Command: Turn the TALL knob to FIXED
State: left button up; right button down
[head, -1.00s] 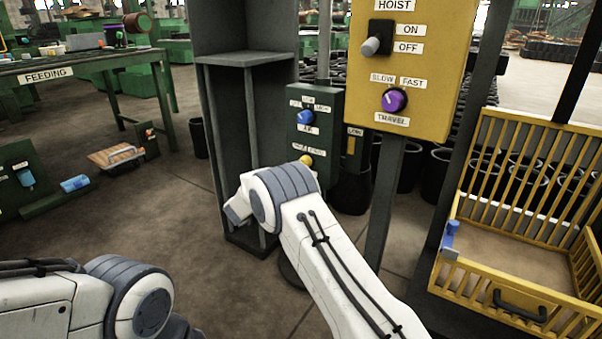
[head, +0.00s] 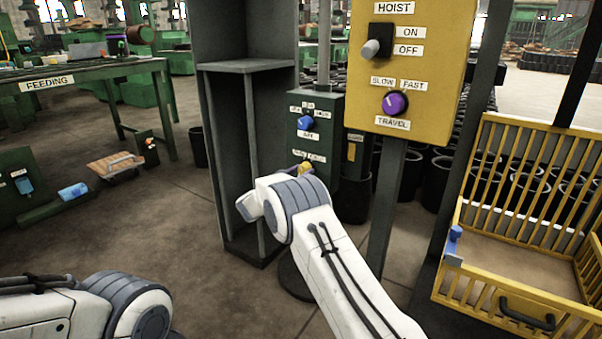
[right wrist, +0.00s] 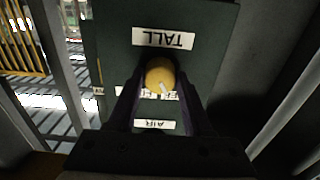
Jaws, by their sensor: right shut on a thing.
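The TALL knob is a yellow round knob (right wrist: 159,74) on a dark green box (head: 327,110), with an upside-down TALL label (right wrist: 163,38) beside it in the right wrist view. A pale mark on its face points to the lower right there. My right gripper (right wrist: 161,80) is shut on the knob, one dark finger on each side. The knob and fingers partly cover the position labels, so I cannot read which one the mark meets. In the head view the yellow knob (head: 305,168) shows just above my right arm. My left gripper is out of view.
A blue AIR knob (head: 305,123) sits above on the same box. A yellow HOIST panel (head: 440,75) stands close on the right, a dark open cabinet (head: 203,150) on the left. A yellow crate (head: 520,318) is at the far right.

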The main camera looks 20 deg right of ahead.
jog(key=shift+m, duration=0.4)
jog(key=shift+m+p, duration=0.7)
jog(key=shift+m, duration=0.2)
jog(key=m, duration=0.2)
jog(key=shift+m+p, duration=0.3)
jog(key=shift+m, duration=0.1)
jog(key=m, duration=0.2)
jog(key=shift+m, duration=0.3)
jog(key=shift+f+m, duration=0.1)
jog(key=shift+m, duration=1.8)
jog(key=shift+c, duration=1.6)
grip_release()
